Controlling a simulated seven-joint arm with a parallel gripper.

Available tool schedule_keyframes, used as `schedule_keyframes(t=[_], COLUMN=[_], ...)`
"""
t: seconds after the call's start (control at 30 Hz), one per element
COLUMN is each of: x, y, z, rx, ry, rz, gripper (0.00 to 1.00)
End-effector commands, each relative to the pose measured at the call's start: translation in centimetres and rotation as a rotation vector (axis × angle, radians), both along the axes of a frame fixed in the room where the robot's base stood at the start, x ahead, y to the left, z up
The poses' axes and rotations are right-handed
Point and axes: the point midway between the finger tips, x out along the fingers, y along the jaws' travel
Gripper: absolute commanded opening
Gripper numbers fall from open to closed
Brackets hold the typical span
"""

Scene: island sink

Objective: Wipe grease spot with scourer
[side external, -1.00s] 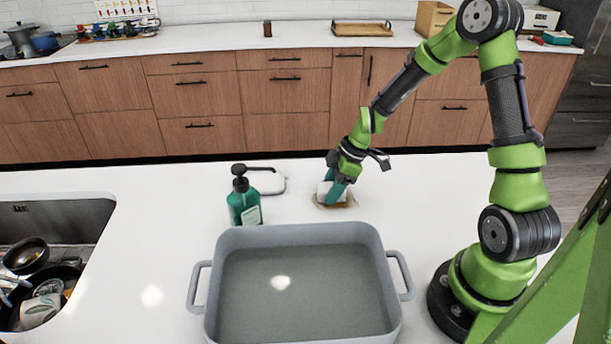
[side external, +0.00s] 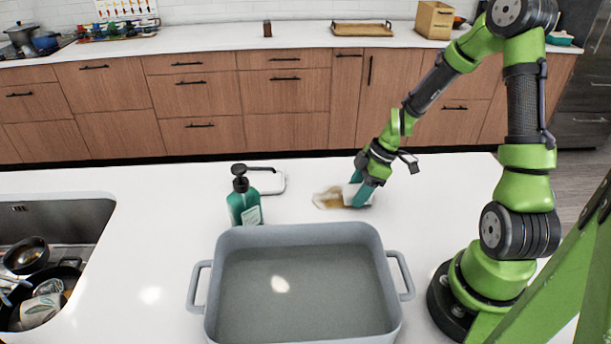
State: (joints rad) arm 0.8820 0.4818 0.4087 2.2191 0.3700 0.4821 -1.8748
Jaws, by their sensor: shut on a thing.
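A brown grease spot (side external: 330,199) lies on the white island counter, behind the grey basin. The left part of the spot is uncovered.
A grey two-handled basin of water (side external: 300,238) stands in front of the spot. A green soap dispenser (side external: 244,204) stands to the left, with a metal faucet-like loop (side external: 279,183) behind it. The sink (side external: 60,222) with dishes is far left. Counter right of the gripper is clear.

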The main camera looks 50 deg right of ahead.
Motion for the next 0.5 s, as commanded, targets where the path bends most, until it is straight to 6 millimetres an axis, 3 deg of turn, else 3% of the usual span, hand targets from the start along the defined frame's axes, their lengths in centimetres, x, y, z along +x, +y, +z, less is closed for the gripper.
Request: schedule_keyframes(t=[0.5], x=[3.6], y=[3.5], z=[0.1], rx=[-0.002], ry=[-0.005], rz=[0.008], gripper=[0.26])
